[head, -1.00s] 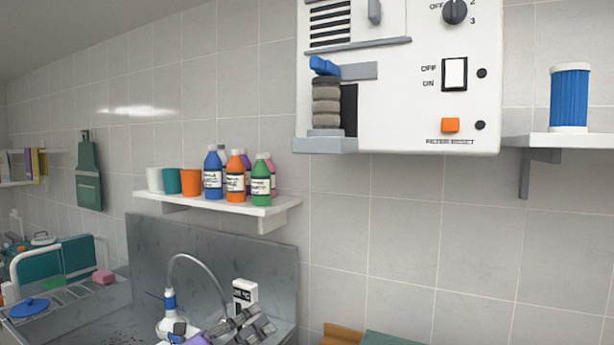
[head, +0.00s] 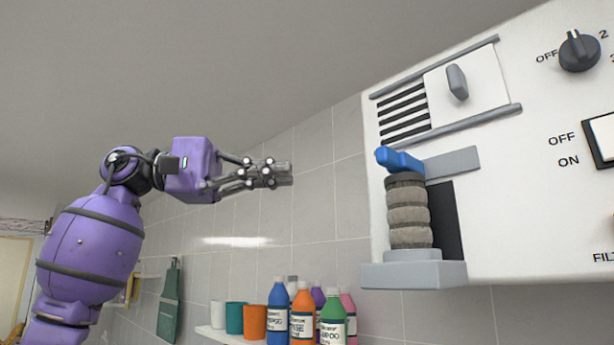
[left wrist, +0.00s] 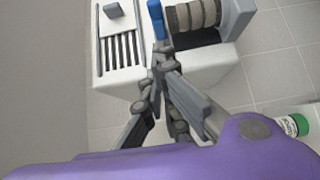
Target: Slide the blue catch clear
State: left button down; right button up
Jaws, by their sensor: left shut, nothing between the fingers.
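The blue catch (head: 399,160) sits on top of a stack of grey rolls (head: 408,212) at the left side of the white wall unit. A grey strip (head: 452,163) runs right from beside it. My left gripper (head: 290,172) is shut and empty, raised to the left of the catch and apart from it, fingers pointing right. In the left wrist view the catch (left wrist: 155,14) shows at the top, beyond the fingers (left wrist: 160,50). My right gripper is not in view.
The white unit (head: 520,200) carries a vent slider (head: 457,82), a knob (head: 579,50) and a switch (head: 603,138). A grey ledge (head: 413,273) juts out under the rolls. Bottles (head: 303,318) and cups (head: 254,321) stand on a shelf (head: 222,337) below.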

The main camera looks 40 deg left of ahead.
aim_at(399, 164)
pick_arm(q)
jog(key=w+d+p, duration=0.2)
jog(key=w+d, duration=0.2)
jog(key=d, duration=0.6)
jog(key=shift+w+d, duration=0.25)
jog(key=shift+d, duration=0.1)
